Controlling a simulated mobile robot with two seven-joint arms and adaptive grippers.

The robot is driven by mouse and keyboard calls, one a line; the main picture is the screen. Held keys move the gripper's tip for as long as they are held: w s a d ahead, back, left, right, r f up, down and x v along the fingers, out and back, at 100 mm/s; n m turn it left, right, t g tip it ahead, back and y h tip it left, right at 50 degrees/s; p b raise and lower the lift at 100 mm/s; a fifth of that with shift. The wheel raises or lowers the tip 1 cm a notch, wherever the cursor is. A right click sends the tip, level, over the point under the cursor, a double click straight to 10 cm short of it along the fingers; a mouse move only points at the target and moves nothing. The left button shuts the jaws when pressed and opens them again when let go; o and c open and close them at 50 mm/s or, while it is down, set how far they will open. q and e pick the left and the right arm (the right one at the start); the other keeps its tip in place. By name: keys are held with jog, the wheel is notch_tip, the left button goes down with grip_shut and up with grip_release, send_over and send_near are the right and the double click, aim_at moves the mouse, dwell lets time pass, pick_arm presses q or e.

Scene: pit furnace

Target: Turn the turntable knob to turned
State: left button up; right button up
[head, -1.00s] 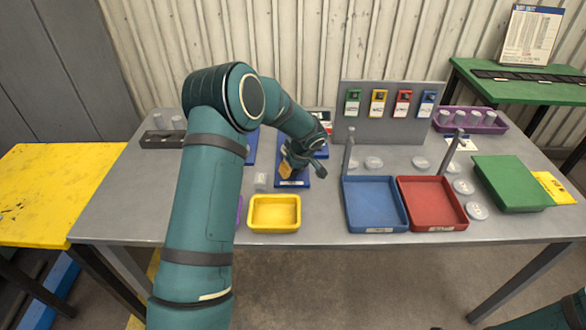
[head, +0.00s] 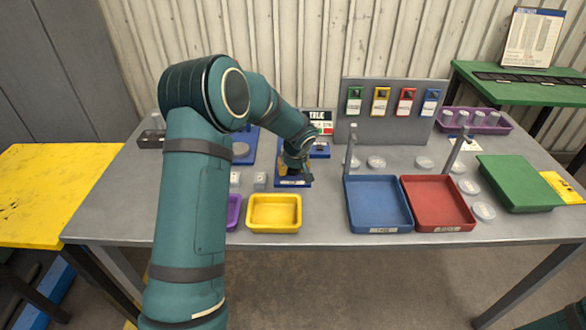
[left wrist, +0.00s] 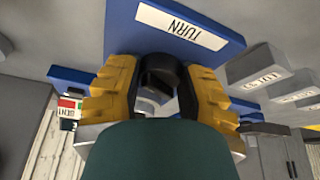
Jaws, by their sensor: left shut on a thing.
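The turntable knob is a dark round knob (left wrist: 160,72) on a blue plate labelled TURN (left wrist: 205,22), seen in the left wrist view. My left gripper (left wrist: 160,85) is shut on the knob, with a yellow finger pad on each side of it. In the head view my left gripper (head: 295,170) points down over the blue plate (head: 292,183), behind the yellow tray. The knob is hidden there by the gripper. My right gripper is out of view.
A yellow tray (head: 274,228) stands just in front of the blue plate. A blue tray (head: 377,228) and a red tray (head: 437,228) stand to the right. A grey panel with coloured tags (head: 390,130) stands behind.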

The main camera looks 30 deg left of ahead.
pick_arm(q)
jog(key=o, duration=1.2)
jog(key=shift+f, duration=0.1)
jog(key=v, duration=1.2)
jog(key=shift+a, duration=0.1)
